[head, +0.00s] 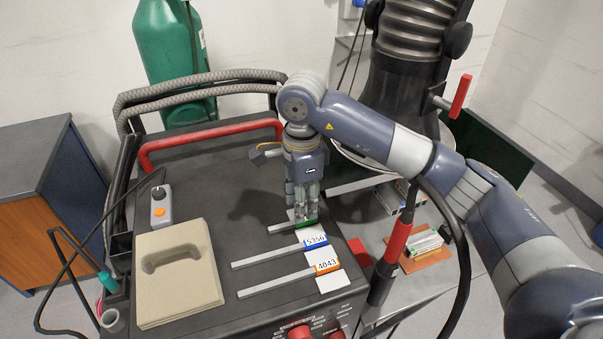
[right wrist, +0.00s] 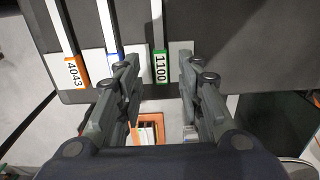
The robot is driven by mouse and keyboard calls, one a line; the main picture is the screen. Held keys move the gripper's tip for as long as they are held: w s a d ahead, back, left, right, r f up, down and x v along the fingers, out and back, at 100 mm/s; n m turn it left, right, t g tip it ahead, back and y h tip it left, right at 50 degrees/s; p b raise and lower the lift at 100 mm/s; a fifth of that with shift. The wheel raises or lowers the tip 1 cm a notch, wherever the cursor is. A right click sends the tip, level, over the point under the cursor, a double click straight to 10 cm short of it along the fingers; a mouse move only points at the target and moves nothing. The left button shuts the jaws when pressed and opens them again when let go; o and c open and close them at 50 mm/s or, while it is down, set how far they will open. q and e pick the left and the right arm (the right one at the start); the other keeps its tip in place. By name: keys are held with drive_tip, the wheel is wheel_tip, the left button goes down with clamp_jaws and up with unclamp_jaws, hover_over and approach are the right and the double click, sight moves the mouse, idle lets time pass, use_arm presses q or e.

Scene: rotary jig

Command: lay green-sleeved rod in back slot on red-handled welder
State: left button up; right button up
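The green-sleeved rod (head: 284,228) lies on the dark top of the red-handled welder (head: 210,175), behind two other rods. Its green sleeve, marked 1100 (right wrist: 160,67), shows in the right wrist view. My right gripper (head: 304,212) points down over the sleeved end and covers part of it in the head view. In the right wrist view its fingers (right wrist: 160,78) stand apart on either side of the sleeve, with gaps to both. I cannot make out a separate back slot. My left gripper is not in view.
A blue-sleeved rod (head: 280,254) and an orange-sleeved rod (head: 275,284) lie in front of the green one. A remote with an orange button (head: 161,207) lies behind the block. The welder's red handle (head: 210,138) and a hose (head: 200,88) border the back.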

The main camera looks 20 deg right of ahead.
use_arm(q)
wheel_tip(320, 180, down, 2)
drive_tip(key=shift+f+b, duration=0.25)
drive_tip(key=shift+b, duration=0.55)
use_arm(e)
wheel_tip(320, 180, up, 9)
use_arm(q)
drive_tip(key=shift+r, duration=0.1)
